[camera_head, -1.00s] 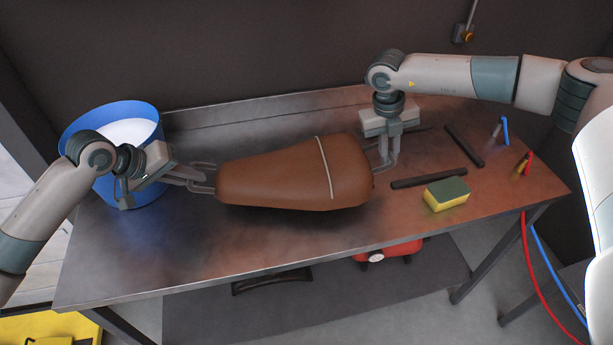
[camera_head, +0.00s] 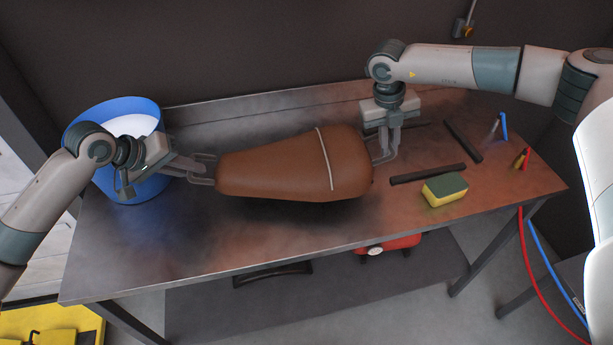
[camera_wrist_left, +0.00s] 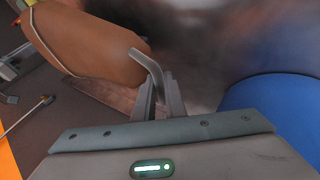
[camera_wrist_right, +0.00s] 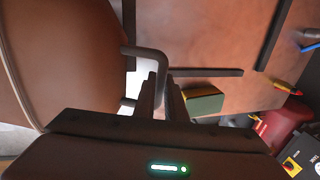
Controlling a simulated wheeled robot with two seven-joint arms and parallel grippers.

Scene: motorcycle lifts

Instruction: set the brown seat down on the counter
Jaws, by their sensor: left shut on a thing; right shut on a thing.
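The brown seat (camera_head: 275,168) is held level between my two grippers over the middle of the metal counter (camera_head: 330,235). A pale strap crosses it near its wide right end. I cannot tell for sure whether its underside touches the counter. My left gripper (camera_head: 200,172) is shut on the metal loop at the seat's narrow left end; the loop also shows in the left wrist view (camera_wrist_left: 147,66). My right gripper (camera_head: 388,153) is shut on the loop at the wide right end, seen in the right wrist view (camera_wrist_right: 150,56).
A blue bucket (camera_head: 150,188) stands at the counter's left, close behind my left gripper. A yellow-green sponge (camera_head: 444,191) and dark bars (camera_head: 428,174) lie right of the seat. Small blue and red tools (camera_head: 522,158) lie at the right end. The counter's front strip is clear.

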